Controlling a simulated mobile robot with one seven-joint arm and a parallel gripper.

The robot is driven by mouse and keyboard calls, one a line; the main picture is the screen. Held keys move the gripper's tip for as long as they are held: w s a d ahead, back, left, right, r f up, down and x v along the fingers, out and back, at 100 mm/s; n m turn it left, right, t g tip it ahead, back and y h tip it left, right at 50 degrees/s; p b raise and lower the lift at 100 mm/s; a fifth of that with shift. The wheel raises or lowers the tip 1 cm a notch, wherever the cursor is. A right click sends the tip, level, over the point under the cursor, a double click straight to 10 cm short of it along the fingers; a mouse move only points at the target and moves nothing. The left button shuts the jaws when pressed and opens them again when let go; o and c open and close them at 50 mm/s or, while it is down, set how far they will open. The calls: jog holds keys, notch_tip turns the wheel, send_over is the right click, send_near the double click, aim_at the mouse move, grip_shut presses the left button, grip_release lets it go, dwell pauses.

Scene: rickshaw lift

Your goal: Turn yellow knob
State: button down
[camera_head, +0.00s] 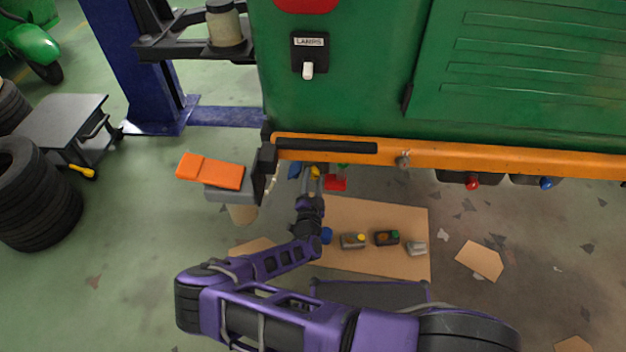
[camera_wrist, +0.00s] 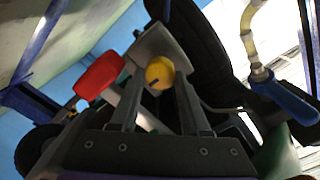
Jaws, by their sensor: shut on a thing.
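The yellow knob (camera_wrist: 160,73) is round with a dark slot mark and shows in the middle of the wrist view. It sits at the end of a pale grey block. My gripper (camera_wrist: 156,88) has its two fingers on either side of the knob and is shut on it. In the head view, the yellow knob (camera_head: 315,172) is a small spot below the orange bumper, at the tip of my gripper (camera_head: 312,184). My arm reaches up to it from below. The knob's far side is hidden.
A red part (camera_wrist: 99,75) is left of the knob and a blue lever (camera_wrist: 284,101) is to the right. The orange bumper (camera_head: 480,157) of the green vehicle (camera_head: 370,90) hangs just above my gripper. Cardboard (camera_head: 345,208) with several small parts lies on the floor.

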jog(key=shift+c, duration=1.9)
grip_release()
jog(key=s+p, duration=0.1)
jog(key=s, duration=1.6)
jog(key=shift+s+a+p, duration=0.25)
jog(key=shift+a+p, duration=0.05)
jog(key=shift+p, duration=0.05)
jog(key=shift+r, duration=0.1)
